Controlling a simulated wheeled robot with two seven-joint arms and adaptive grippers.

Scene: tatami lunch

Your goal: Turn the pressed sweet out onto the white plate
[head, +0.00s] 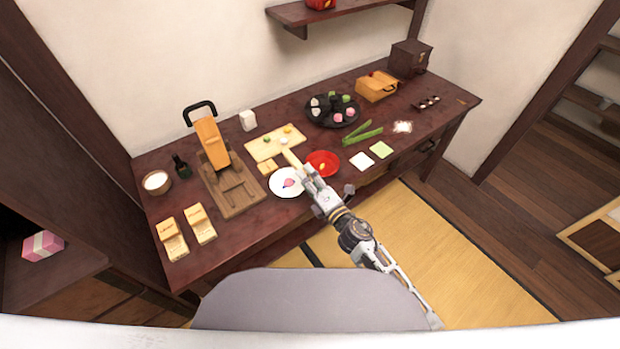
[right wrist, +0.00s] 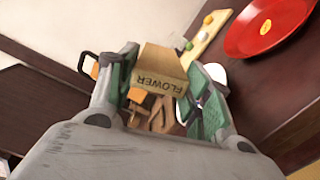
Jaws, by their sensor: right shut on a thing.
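My right gripper (head: 308,172) is shut on a pale wooden block marked FLOWER (right wrist: 160,78), above the table near the white plate. In the right wrist view the block sits between the green-padded fingers (right wrist: 160,98). In the head view the block (head: 291,158) is a narrow pale piece at the fingertips. The white plate (head: 275,190) lies just left of the gripper, with a small pink sweet (head: 288,183) on it. The plate is partly hidden behind the fingers in the right wrist view (right wrist: 216,72). My left gripper is not in view.
A red dish (head: 334,168) lies close right of the gripper. A board (head: 262,150) with small pieces and a small wooden block (head: 267,166) are behind the plate. A wooden press (head: 236,198) stands left. Two wooden pieces (head: 172,245) lie front left.

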